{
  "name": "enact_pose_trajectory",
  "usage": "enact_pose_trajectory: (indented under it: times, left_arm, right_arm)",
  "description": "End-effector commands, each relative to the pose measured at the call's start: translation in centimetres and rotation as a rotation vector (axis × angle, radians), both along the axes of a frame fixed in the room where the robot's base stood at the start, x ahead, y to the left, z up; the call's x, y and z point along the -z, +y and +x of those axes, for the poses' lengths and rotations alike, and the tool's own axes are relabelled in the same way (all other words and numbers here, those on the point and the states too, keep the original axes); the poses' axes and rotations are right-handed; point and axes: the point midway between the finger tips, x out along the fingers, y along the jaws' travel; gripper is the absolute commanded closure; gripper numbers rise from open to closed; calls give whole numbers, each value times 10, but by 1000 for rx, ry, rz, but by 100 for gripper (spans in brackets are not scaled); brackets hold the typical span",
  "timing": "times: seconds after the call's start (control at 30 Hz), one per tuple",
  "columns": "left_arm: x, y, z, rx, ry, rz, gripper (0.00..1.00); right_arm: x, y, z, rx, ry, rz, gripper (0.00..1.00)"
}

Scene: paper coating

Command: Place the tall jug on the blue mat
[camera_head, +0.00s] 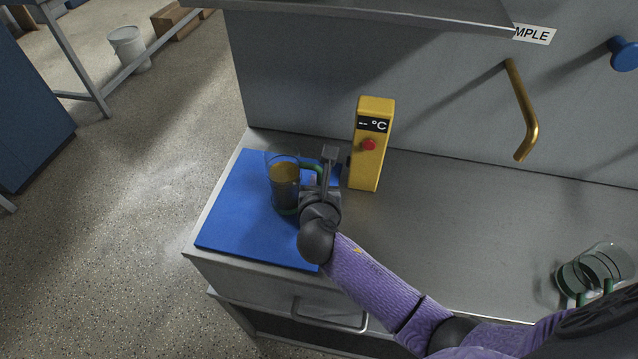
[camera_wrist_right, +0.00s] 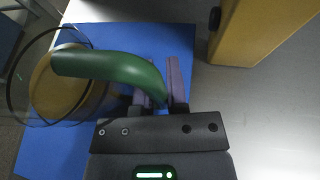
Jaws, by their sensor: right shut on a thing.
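The tall jug (camera_head: 284,186) is a clear vessel with brown contents and a green handle. It stands upright over the blue mat (camera_head: 233,222), near its back right part; I cannot tell whether its base touches the mat. My right gripper (camera_head: 323,172) is at the jug's right side, shut on the green handle. In the right wrist view the handle (camera_wrist_right: 115,72) passes between the fingers (camera_wrist_right: 162,85), with the jug's round rim (camera_wrist_right: 38,112) to the left and the blue mat (camera_wrist_right: 48,155) below. My left gripper is not in view.
A yellow box with a °C display and red button (camera_head: 371,145) stands close to the right of my right gripper. Another clear vessel with green handles (camera_head: 594,272) sits at the bench's right. A brass hooked handle (camera_head: 523,110) is on the back wall. The bench middle is clear.

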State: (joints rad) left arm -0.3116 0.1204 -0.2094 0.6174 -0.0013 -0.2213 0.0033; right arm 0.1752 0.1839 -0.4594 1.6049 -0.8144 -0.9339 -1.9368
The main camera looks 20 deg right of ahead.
Motion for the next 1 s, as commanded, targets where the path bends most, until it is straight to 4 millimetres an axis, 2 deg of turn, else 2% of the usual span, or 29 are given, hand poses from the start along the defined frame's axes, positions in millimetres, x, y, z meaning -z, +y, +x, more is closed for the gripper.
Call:
enact_pose_trajectory:
  times: [0.07, 0.1, 0.23, 0.27, 0.57, 0.63, 0.77, 1.0]
  left_arm:
    - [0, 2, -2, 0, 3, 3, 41]
    - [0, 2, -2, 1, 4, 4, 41]
    - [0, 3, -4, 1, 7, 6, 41]
    - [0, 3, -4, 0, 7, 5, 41]
    - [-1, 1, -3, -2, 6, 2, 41]
    - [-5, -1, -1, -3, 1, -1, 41]
    - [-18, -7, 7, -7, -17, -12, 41]
    - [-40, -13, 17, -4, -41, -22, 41]
  right_arm:
    - [1, 0, 0, 0, -1, 0, 100]
    - [2, 0, 0, 0, 0, -1, 79]
    - [1, 0, 0, 0, 0, 0, 52]
    - [1, 0, 0, 0, -1, 0, 48]
    - [-1, 0, 0, 0, -1, 0, 48]
    - [-5, 2, -5, 0, 0, 0, 48]
    - [-18, 11, -27, -1, -1, 1, 48]
    - [-39, 31, -76, 0, -1, 2, 48]
